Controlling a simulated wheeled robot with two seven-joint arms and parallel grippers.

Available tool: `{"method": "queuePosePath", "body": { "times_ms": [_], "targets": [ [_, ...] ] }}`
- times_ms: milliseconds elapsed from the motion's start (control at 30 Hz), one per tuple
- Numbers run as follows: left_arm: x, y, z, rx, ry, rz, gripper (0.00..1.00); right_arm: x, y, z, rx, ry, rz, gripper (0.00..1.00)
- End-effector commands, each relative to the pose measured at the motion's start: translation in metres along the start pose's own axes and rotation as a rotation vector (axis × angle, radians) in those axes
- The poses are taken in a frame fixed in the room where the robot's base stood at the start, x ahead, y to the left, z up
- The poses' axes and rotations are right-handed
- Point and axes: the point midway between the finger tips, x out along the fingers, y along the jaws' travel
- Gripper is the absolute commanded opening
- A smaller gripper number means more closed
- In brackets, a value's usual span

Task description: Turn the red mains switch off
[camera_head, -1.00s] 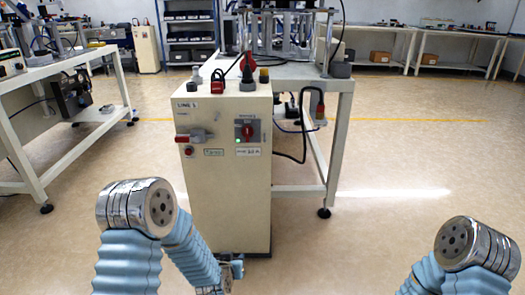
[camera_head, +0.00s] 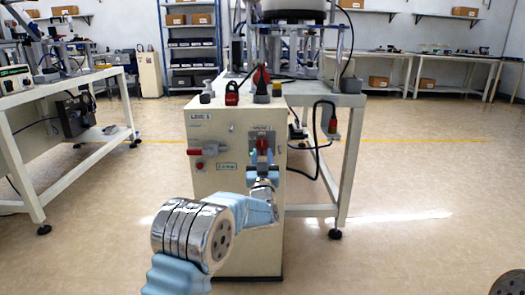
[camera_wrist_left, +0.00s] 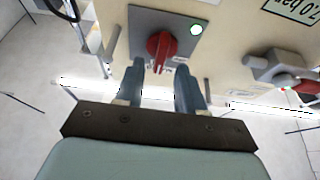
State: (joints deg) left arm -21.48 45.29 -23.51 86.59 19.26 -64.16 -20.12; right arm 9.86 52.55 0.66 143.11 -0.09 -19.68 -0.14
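The red mains switch (camera_head: 262,144) is a rotary knob on a grey plate on the front of the cream cabinet (camera_head: 235,240). In the left wrist view the red knob (camera_wrist_left: 160,48) stands on the plate beside a lit green lamp (camera_wrist_left: 196,29). My left gripper (camera_head: 263,166) is just below the switch in the head view. In the left wrist view its two fingers (camera_wrist_left: 161,75) are apart and empty, with the knob just beyond their tips and roughly centred between them. I cannot tell whether they touch it. My right gripper is not in view.
A red-handled valve (camera_head: 200,150) sticks out of the cabinet left of the switch. A red padlock (camera_head: 232,93) and other small items are on top of the cabinet. A table (camera_head: 350,105) stands behind, and the floor on the right is clear.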

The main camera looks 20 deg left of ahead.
Motion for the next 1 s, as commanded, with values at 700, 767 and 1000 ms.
{"method": "queuePosePath", "body": {
  "times_ms": [700,767,1000],
  "targets": [
    [0.028,0.000,0.001,0.000,-0.002,0.000,0.12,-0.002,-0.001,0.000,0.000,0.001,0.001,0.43],
    [0.027,0.000,0.001,0.000,-0.002,0.000,0.03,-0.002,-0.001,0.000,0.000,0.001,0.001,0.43],
    [0.027,0.000,0.001,-0.002,-0.002,0.000,0.00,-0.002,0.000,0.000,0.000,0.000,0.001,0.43]
  ]
}}
